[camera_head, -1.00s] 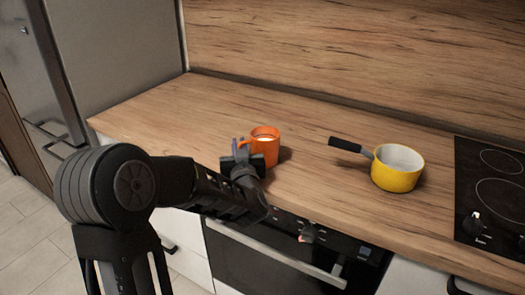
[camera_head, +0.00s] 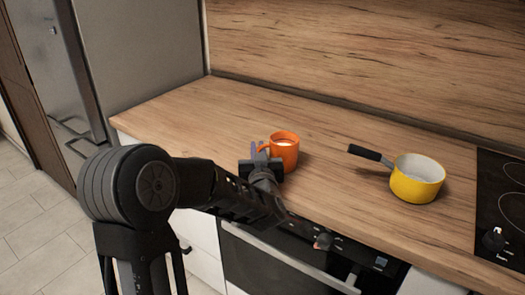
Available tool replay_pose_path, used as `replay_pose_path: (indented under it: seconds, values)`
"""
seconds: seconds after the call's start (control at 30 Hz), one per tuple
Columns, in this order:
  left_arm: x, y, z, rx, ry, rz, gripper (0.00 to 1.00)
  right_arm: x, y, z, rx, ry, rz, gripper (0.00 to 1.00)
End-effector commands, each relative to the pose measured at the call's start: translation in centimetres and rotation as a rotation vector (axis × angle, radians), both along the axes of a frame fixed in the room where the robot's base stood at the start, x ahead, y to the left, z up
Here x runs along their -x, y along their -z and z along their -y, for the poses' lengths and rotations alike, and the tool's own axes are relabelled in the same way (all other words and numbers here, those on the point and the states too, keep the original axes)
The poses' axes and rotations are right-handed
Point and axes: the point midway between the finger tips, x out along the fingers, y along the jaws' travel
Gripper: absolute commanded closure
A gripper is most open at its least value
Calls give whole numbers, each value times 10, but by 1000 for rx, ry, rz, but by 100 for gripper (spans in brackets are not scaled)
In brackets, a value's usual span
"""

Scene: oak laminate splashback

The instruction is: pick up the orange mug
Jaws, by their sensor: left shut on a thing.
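The orange mug (camera_head: 286,153) is upright at the front part of the wooden counter, with a pale inside and its handle to the left. My left gripper (camera_head: 259,155) is at the mug's handle side, shut on the mug, apparently at the handle. The gripper's body hides part of the handle and the fingertips. I cannot tell whether the mug's base touches the counter. My right gripper is not in view.
A yellow pot (camera_head: 416,182) with a dark handle (camera_head: 364,152) pointing left stands to the right on the counter (camera_head: 190,115). A black hob (camera_head: 505,200) is at the far right. An oven (camera_head: 280,262) is below the counter edge. The counter left of the mug is clear.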

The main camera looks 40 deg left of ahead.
Motion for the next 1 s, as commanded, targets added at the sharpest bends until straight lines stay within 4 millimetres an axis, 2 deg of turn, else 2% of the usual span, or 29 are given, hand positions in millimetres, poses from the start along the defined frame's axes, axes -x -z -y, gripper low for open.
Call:
replay_pose_path:
  seconds: [0.47,1.0]
  values:
    - [0,-29,0,-1,0,7,100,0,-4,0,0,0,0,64]
    - [0,-81,0,-1,0,7,100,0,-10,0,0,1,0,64]
